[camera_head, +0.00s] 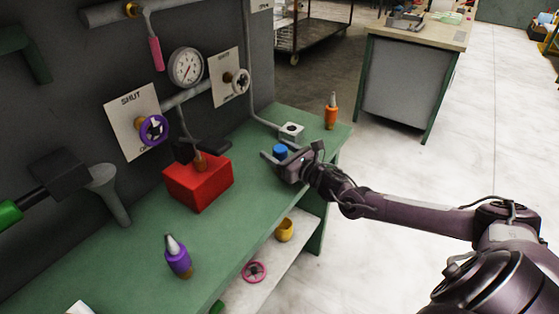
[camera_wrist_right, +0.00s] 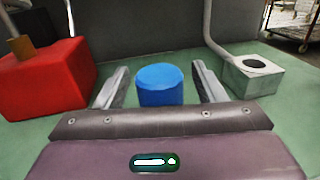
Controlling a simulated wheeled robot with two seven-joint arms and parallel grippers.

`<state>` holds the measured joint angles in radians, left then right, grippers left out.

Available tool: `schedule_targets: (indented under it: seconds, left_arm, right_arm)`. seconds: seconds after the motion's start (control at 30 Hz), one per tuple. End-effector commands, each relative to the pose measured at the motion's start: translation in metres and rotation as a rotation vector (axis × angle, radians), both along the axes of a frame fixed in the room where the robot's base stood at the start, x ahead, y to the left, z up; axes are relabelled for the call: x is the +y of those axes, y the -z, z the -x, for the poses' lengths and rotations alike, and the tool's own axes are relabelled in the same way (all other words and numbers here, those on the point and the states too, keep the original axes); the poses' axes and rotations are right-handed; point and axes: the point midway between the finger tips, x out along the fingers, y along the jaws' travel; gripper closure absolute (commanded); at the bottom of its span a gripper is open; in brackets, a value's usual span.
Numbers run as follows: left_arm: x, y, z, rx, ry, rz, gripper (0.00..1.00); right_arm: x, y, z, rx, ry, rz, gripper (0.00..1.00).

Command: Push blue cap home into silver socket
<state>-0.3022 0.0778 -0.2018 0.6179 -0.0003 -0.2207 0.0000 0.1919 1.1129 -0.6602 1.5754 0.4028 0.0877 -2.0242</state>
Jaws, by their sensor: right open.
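The blue cap (camera_head: 280,150) stands upright on the green bench top. In the right wrist view the blue cap (camera_wrist_right: 161,85) sits between the two fingers with a gap on each side. My right gripper (camera_head: 273,154) is open around the cap, not closed on it; its fingers (camera_wrist_right: 159,88) also show in the wrist view. The silver socket (camera_head: 291,131) is a grey block with a round dark hole on top, just behind the cap. In the wrist view the socket (camera_wrist_right: 252,76) stands to the right of the gripper, and its hole is empty.
A red box (camera_head: 199,181) stands left of the cap. An orange bottle (camera_head: 331,111) is near the far bench end, a purple bottle (camera_head: 177,257) near the front. A grey pipe (camera_wrist_right: 209,28) runs down the wall to the socket. Bare green bench lies around the cap.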

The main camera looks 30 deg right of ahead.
Motion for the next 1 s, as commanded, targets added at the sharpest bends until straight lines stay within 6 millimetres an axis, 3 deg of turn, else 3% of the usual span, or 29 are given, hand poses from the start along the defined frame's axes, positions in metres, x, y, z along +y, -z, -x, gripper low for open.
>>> schedule_targets:
  seconds: [0.1, 0.37, 0.8, 1.0]
  left_arm:
    - [-0.0007, -0.0029, -0.0080, -0.012, 0.000, 0.002, 0.64]
    - [-0.0003, -0.0025, -0.0086, -0.013, -0.001, 0.001, 0.64]
    - [0.0020, -0.0019, -0.0032, -0.005, -0.001, -0.002, 0.64]
    - [0.0025, -0.0020, -0.0030, -0.005, -0.002, -0.003, 0.64]
  right_arm:
    - [0.0022, -0.0010, -0.0105, -0.002, 0.000, -0.002, 0.37]
    - [0.0027, 0.0005, -0.0119, 0.001, -0.001, 0.000, 0.37]
    - [0.0024, 0.0003, -0.0118, 0.001, 0.000, -0.001, 0.92]
    - [0.0022, -0.0011, -0.0121, -0.002, 0.000, 0.000, 0.92]
